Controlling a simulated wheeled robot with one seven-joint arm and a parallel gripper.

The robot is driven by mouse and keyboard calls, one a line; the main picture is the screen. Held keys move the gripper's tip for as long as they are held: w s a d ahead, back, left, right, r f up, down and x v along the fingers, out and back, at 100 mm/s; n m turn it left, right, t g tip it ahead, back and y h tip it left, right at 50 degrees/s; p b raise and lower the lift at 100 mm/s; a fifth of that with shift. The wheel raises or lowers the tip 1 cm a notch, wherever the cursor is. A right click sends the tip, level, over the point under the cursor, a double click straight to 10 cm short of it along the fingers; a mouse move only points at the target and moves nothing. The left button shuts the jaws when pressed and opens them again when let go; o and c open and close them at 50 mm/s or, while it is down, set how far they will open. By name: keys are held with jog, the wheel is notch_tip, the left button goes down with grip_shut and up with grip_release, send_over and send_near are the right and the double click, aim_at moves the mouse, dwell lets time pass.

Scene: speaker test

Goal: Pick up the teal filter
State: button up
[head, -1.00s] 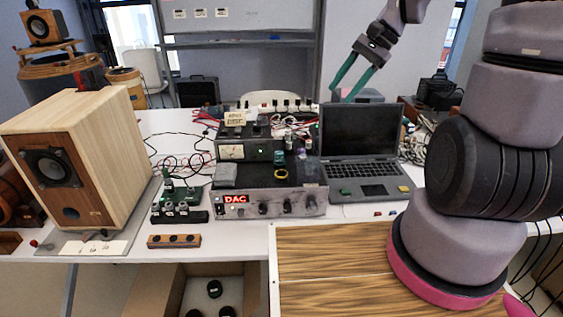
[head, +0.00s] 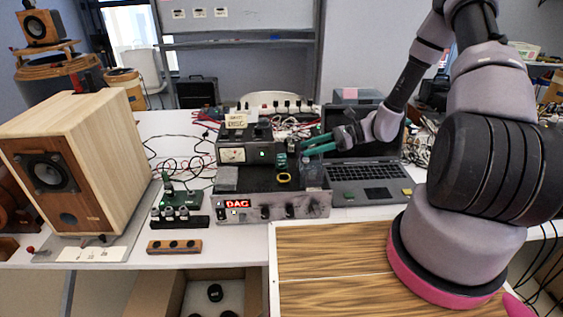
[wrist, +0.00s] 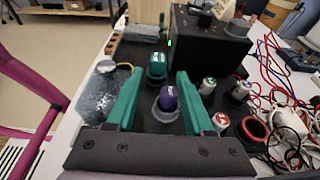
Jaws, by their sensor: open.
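The teal filter (head: 281,160) stands upright on top of the dark DAC unit (head: 262,211), beside a yellow ring (head: 284,179). In the wrist view the teal filter (wrist: 157,66) sits in a dark base, ahead of my gripper (wrist: 157,74) and roughly centred between its teal fingertips. My gripper is open with nothing held. A purple-topped filter (wrist: 168,98) stands nearer the wrist camera, between the fingers in that view. In the head view my gripper (head: 306,148) is just right of the teal filter, its fingers pointing left. I cannot tell whether the fingers touch anything.
A clear block (wrist: 101,96) lies left of the fingers in the wrist view. Silver-topped filters (wrist: 208,86) and a red-topped one (wrist: 221,120) stand right. A black meter box (head: 245,149) is behind. A laptop (head: 370,172) and wooden speaker (head: 100,140) flank the unit.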

aim_at(284, 155)
jog(key=x, duration=0.8)
jog(key=shift+s+f, duration=0.1)
jog(key=shift+f, duration=0.05)
grip_shut()
